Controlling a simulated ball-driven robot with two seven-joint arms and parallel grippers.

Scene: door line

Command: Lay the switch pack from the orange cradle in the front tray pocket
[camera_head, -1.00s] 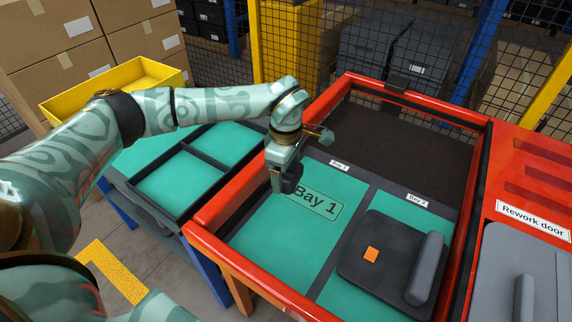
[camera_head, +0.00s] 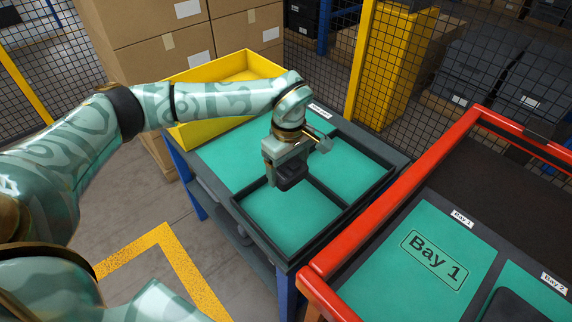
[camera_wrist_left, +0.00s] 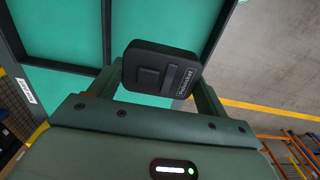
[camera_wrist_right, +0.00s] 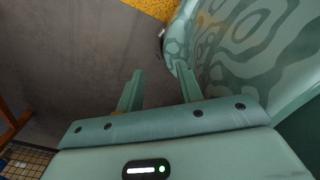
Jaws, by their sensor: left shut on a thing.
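The switch pack (camera_wrist_left: 162,70) is a small black block with a raised key and a printed label, seen in the left wrist view. My left gripper (camera_head: 283,170) is shut on it and holds it above the tray, near the far edge of the front pocket; the exact height is hard to tell. The tray (camera_head: 291,252) has dark rims and green floors. Its front pocket (camera_head: 290,220) is the nearer one and looks empty; the pocket behind (camera_head: 350,165) looks empty too. My right gripper (camera_wrist_right: 158,88) is open and empty over the floor. The orange cradle is not in view.
A yellow bin (camera_head: 190,140) stands at the table's far left. The red-framed line (camera_head: 345,262) with the Bay 1 panel (camera_head: 432,258) stands close to the right of the tray. Cardboard boxes (camera_head: 150,65) and mesh fencing are behind.

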